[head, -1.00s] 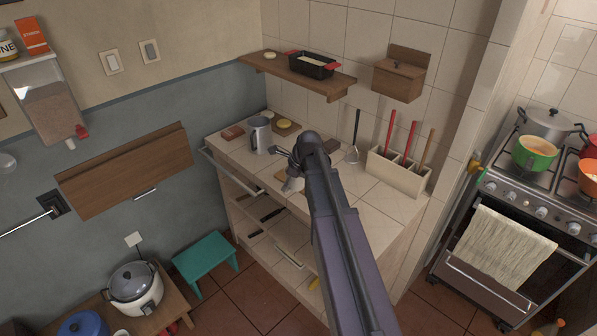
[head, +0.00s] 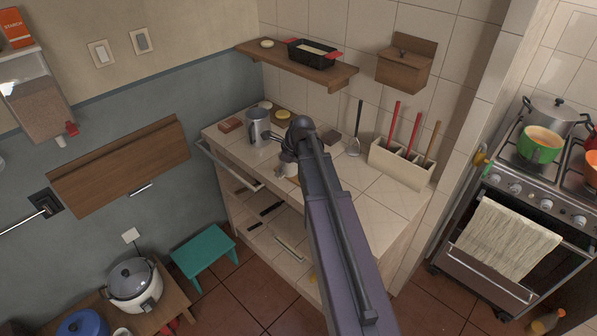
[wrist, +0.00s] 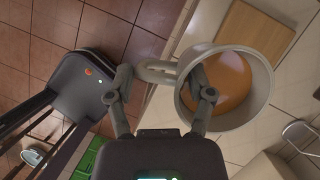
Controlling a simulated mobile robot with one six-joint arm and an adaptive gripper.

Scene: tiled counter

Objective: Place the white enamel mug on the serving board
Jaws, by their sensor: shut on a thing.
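The white enamel mug (wrist: 268,75) is in my gripper (wrist: 160,82). In the wrist view its pale rim faces the camera and its inside looks orange-brown. Its handle lies between my two fingers, and the right finger overlaps the rim. A tan wooden board (wrist: 254,38), which looks like the serving board, lies on the counter beyond the mug in the wrist view. The mug appears apart from it.
On the tiled counter (head: 375,205) stand a grey metal pitcher (head: 258,128) at the back left and a white utensil holder (head: 400,165) at the right. A spatula (head: 355,130) is near the wall. A wooden shelf (head: 335,82) hangs above. The counter's front right is clear.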

